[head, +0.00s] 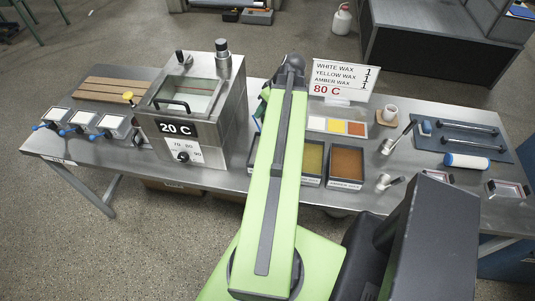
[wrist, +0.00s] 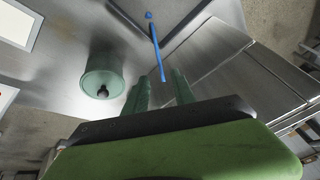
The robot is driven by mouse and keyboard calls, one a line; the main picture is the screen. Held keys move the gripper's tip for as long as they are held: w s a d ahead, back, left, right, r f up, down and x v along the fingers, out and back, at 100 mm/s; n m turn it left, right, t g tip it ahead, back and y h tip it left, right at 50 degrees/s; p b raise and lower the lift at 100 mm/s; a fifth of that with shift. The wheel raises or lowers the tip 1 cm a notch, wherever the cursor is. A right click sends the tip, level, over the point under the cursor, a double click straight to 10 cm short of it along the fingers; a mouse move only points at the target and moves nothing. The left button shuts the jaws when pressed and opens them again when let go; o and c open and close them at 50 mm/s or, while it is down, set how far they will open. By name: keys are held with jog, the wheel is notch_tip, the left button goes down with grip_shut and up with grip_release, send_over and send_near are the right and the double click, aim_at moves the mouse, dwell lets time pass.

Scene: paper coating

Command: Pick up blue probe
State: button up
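The blue probe (wrist: 157,45) is a thin blue rod with a small round blue end, seen in the upper middle of the wrist view. Its near end shows between my fingertips in the picture; I cannot tell how far below them it is. My gripper (wrist: 160,80) has two green fingers, apart, with a gap between them and the rod. I see no contact. In the head view my green arm hides the gripper and most of that spot.
A green cylinder with a dark knob (wrist: 101,72) stands left of my fingers. The steel bath marked 20 C (head: 195,105) stands left of my arm. Wax trays (head: 346,165) and a price-like sign (head: 343,80) are right of it.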

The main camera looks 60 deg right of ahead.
aim_at(255, 120)
jog(key=b+x, duration=0.5)
jog(key=x, duration=0.3)
jog(key=shift+b, duration=0.3)
jog(key=shift+r, duration=0.2)
grip_shut()
dwell(0.8)
